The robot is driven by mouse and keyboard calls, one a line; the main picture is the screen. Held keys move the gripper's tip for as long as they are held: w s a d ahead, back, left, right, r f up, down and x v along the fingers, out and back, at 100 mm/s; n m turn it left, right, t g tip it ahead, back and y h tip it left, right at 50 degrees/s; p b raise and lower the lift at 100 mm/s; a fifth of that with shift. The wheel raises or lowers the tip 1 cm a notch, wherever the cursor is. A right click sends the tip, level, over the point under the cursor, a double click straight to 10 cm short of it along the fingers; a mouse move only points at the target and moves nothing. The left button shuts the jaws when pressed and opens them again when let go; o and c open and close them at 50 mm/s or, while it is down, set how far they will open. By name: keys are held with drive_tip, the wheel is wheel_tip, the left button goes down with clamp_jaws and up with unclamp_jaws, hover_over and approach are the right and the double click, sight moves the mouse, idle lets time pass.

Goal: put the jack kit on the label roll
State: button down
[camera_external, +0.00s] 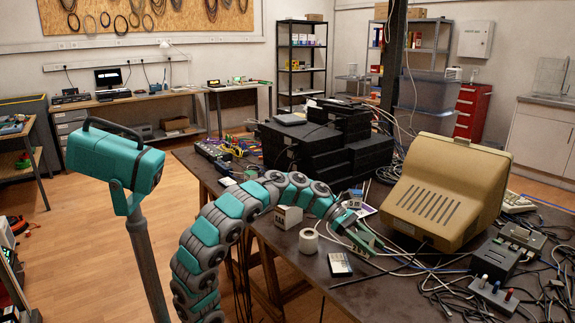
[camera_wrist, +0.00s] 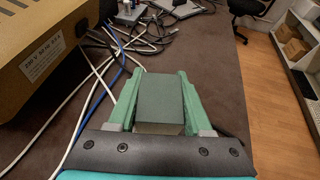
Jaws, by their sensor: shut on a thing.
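My gripper (camera_wrist: 158,90) is shut on a small box with a dark grey-green top and a paler near face, which appears to be the jack kit (camera_wrist: 158,104). The fingers hold it from both sides. In the external view, my gripper (camera_external: 366,236) is over the table, in front of the beige monitor, and the held box is hard to make out there. The label roll (camera_external: 308,240) is a white roll standing on the table, to the left of my gripper and apart from it. The label roll does not show in the wrist view.
A white box (camera_external: 287,217) stands just behind the label roll. A small black-and-white item (camera_external: 340,264) lies in front of it. The beige monitor (camera_external: 447,190) stands to the right, with loose cables (camera_external: 440,280) and grey devices (camera_external: 497,258) around it. Stacked black equipment (camera_external: 305,145) is behind.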

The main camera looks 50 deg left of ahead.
drive_tip(key=w+d, duration=0.1)
drive_tip(key=w, duration=0.1)
drive_tip(key=w+d, duration=0.1)
drive_tip(key=w, duration=0.1)
drive_tip(key=w+d, duration=0.1)
drive_tip(key=w, duration=0.1)
drive_tip(key=shift+w+d+f, duration=0.1)
drive_tip(key=shift+w+f, duration=0.1)
drive_tip(key=shift+f, duration=0.2)
wheel_tip(320, 180, down, 2)
drive_tip(key=shift+f+b, duration=0.25)
drive_tip(key=shift+b, duration=0.3)
drive_tip(key=shift+s+r+p, duration=0.1)
drive_tip(key=shift+p, duration=0.45)
drive_tip(key=shift+f, duration=0.3)
drive_tip(key=shift+f, duration=0.1)
drive_tip(key=shift+f, duration=0.15)
drive_tip(key=shift+c, duration=1.6)
unclamp_jaws()
drive_tip(key=shift+f+b, duration=0.1)
drive_tip(key=shift+b, duration=0.65)
